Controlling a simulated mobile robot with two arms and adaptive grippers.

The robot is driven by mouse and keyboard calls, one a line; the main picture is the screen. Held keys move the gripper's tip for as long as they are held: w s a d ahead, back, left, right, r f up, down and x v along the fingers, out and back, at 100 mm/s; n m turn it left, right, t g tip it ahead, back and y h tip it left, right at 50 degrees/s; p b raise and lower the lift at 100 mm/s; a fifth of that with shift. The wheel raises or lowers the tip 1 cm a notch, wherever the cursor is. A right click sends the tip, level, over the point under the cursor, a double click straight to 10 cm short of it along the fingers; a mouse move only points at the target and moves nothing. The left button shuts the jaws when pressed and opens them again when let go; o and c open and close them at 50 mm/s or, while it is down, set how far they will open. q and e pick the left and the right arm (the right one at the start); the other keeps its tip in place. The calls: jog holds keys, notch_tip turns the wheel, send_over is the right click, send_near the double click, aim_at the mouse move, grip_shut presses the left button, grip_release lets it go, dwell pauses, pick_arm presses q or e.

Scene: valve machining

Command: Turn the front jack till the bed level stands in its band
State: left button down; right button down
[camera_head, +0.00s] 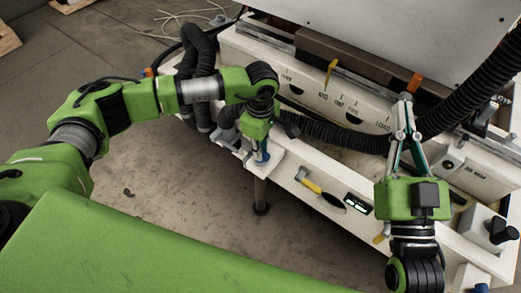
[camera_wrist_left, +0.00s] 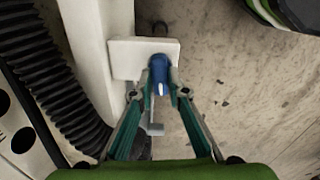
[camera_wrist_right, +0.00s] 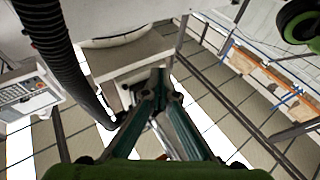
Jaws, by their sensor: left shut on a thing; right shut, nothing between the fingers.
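The front jack (camera_wrist_left: 159,68) shows a blue knob with a white mark, at a white bracket on the machine's front edge. My left gripper (camera_wrist_left: 160,88) is shut on this knob, one finger on each side. In the head view my left gripper (camera_head: 262,153) is at the same bracket, and the knob is mostly covered. A small black unit with a lit greenish display (camera_head: 357,204) lies on the white front ledge; it may be the bed level, but its reading is too small to tell. My right gripper (camera_head: 405,106) is shut and empty, raised over the machine's right part.
Black corrugated hoses (camera_head: 340,137) run along the machine front. A yellow lever (camera_head: 330,72) and an orange one (camera_head: 414,84) stand on the scaled panel.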

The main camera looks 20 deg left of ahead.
pick_arm(q)
jog(key=shift+m, duration=0.8)
pick_arm(e)
jog(key=shift+s+r+t, duration=0.3)
jog(key=shift+r+t, duration=0.05)
jog(key=shift+r, duration=0.3)
jog(key=shift+s+r+t, duration=0.25)
jog(key=shift+r+t, duration=0.1)
jog(key=shift+r, duration=0.25)
pick_arm(q)
jog(key=c, duration=2)
grip_release()
jog(key=shift+o, duration=0.2)
jog(key=shift+r, duration=0.1)
notch_tip(320, 180, up, 12)
